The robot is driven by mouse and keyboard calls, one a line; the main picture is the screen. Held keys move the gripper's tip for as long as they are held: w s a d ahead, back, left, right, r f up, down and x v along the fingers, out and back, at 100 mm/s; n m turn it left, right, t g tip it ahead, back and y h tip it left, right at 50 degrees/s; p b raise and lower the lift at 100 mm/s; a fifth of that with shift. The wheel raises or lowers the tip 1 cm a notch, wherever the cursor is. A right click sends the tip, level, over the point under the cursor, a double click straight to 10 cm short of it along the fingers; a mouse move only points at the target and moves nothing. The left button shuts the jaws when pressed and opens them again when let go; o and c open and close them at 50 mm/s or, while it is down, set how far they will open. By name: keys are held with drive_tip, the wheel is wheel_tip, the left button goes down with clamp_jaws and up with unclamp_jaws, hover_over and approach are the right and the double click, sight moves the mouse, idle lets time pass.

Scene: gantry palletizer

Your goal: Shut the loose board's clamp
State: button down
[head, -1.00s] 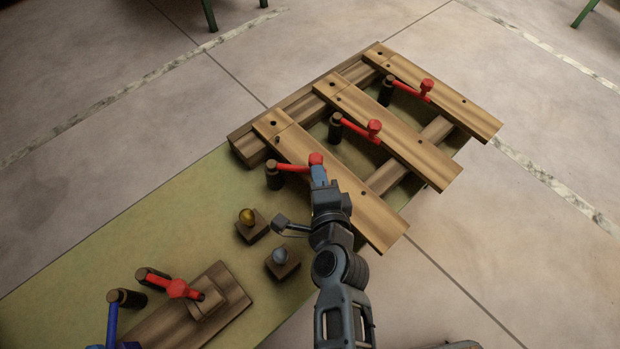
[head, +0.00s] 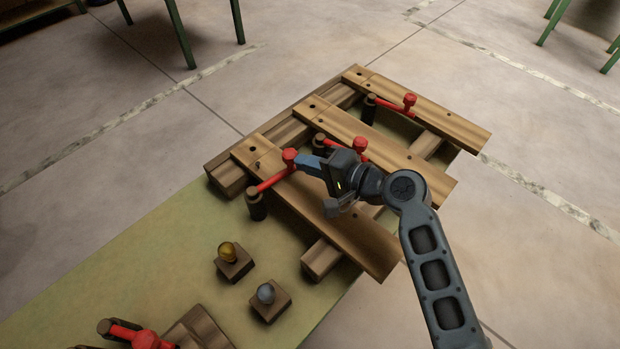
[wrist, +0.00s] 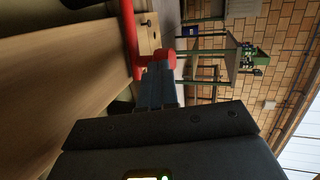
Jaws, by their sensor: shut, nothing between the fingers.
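Three wooden boards lie side by side on a pallet frame, each with a dark post and a red clamp arm. The nearest board (head: 330,218) has its clamp's red arm (head: 272,180) running from its post (head: 257,207) across the board's left part, at a different angle from the other two. My gripper (head: 300,161) is shut and empty, its fingertips against or very close to that arm's red knob (head: 289,156). The wrist view also shows the knob (wrist: 164,56) at the fingertips (wrist: 157,72). Whether they touch is unclear.
The middle clamp (head: 359,147) is just behind my gripper, and the far clamp (head: 409,101) lies beyond. A block with a yellow ball (head: 227,251) and one with a grey ball (head: 266,293) stand nearer. Another red clamp (head: 145,339) shows at the bottom left.

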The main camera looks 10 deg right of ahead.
drive_tip(key=shift+w+a, duration=0.1)
drive_tip(key=shift+w, duration=0.95)
